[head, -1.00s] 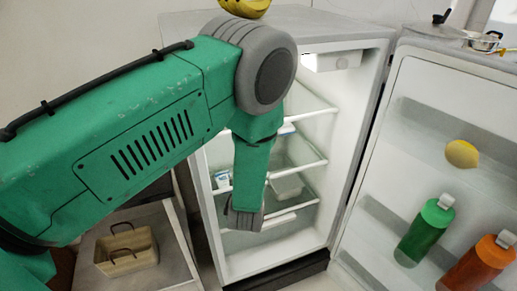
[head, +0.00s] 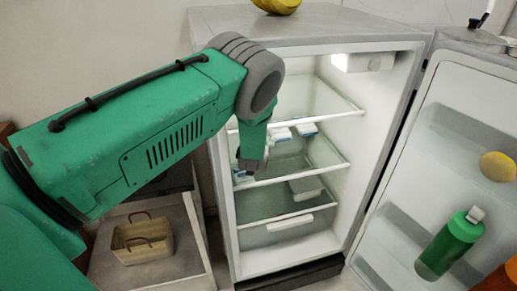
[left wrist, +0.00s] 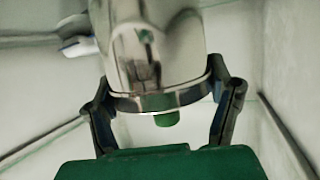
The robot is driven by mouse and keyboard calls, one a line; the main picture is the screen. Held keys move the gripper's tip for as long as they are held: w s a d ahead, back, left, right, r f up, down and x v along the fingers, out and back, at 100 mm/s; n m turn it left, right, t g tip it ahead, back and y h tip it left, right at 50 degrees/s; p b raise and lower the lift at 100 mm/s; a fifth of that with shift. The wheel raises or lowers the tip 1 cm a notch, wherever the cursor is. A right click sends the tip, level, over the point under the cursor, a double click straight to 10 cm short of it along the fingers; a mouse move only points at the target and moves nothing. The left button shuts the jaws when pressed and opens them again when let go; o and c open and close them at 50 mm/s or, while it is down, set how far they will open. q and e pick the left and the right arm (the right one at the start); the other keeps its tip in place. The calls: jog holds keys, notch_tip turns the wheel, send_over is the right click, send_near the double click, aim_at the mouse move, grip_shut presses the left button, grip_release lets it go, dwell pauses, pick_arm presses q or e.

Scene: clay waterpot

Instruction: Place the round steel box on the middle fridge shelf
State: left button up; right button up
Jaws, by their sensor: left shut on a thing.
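The round steel box (left wrist: 160,50) fills the upper middle of the left wrist view, shiny and reflective. My left gripper (left wrist: 161,95) is shut on it, one dark finger on each side. In the head view my left gripper (head: 252,163) hangs in the left of the open fridge (head: 352,195), in line with the front edge of the middle shelf (head: 300,174). The box cannot be made out there, being hidden behind my arm. I cannot tell whether it touches a shelf. My right gripper is not in view.
Blue-and-white packages (head: 305,129) lie inside the fridge. An upper shelf (head: 335,108) and a lower shelf (head: 265,221) span it. The open door (head: 430,150) at right holds a green bottle (head: 448,245) and a lemon (head: 497,167). A basket (head: 142,240) stands at lower left.

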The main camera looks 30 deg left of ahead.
pick_arm(q)
jog(key=shift+w+a+f, duration=0.1)
jog(key=shift+d+f, duration=0.15)
jog(key=shift+f, duration=0.65)
jog(key=shift+d+f, duration=0.15)
jog(key=shift+f, duration=0.6)
jog(key=o, duration=1.2)
jog(key=shift+o, duration=0.9)
jog(key=shift+a, duration=0.15)
jog(key=p+v, duration=0.1)
jog(key=v, duration=1.1)
